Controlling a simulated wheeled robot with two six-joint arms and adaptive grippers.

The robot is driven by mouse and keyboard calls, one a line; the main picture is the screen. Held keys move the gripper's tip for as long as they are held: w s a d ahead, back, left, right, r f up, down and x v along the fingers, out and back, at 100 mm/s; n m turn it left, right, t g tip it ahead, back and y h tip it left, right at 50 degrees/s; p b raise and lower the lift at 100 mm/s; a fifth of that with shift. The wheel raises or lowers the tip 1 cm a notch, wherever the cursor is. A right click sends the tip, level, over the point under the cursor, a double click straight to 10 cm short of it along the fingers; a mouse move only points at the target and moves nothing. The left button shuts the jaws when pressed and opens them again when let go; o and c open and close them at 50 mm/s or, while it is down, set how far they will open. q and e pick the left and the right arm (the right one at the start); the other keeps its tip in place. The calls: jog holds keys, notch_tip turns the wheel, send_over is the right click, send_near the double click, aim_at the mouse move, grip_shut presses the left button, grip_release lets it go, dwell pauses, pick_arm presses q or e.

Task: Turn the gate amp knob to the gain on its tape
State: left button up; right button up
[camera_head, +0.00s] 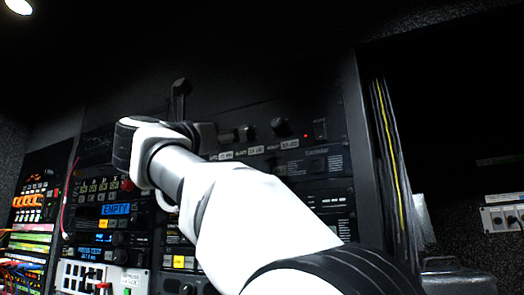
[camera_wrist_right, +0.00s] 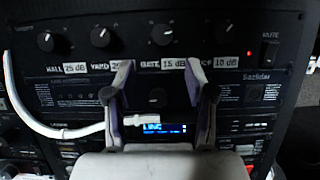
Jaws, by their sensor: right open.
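The gate amp knob (camera_wrist_right: 163,34) is a round dark knob with a white pointer mark, aimed up and to the right in the right wrist view. The tape (camera_wrist_right: 173,65) below it reads GATE 15 dB. In the head view, the gate knob (camera_head: 247,132) shows small, just right of my right wrist. My right gripper (camera_wrist_right: 158,78) is open, with its two grey fingers apart and nothing between the tips. They appear below the gate knob and beside its tape, apart from the knob. My left gripper is not in view.
Similar knobs stand in the same row: hall (camera_wrist_right: 45,40), yard (camera_wrist_right: 100,36) and a 10 dB one (camera_wrist_right: 220,34). A red light (camera_wrist_right: 249,54) and mute switch (camera_wrist_right: 269,53) are at right. A white cable (camera_wrist_right: 45,128) loops below left.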

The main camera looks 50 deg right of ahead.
aim_at(243, 127)
jog(key=d+r+p, duration=0.3)
jog(key=p, duration=0.1)
jog(key=shift+w+d+r, duration=0.1)
jog(key=shift+w+r, duration=0.2)
jog(key=shift+r, duration=0.1)
jog(key=d, duration=0.2)
jog(key=w+d, duration=0.1)
jog(key=shift+d+f, duration=0.3)
jog(key=shift+s+a, duration=0.1)
jog(key=shift+a, duration=0.05)
jog(key=shift+a+r, duration=0.1)
jog(key=shift+a, duration=0.2)
jog(key=c, duration=0.3)
jog(key=shift+s+a+r, duration=0.1)
jog(key=shift+a, duration=0.05)
grip_shut()
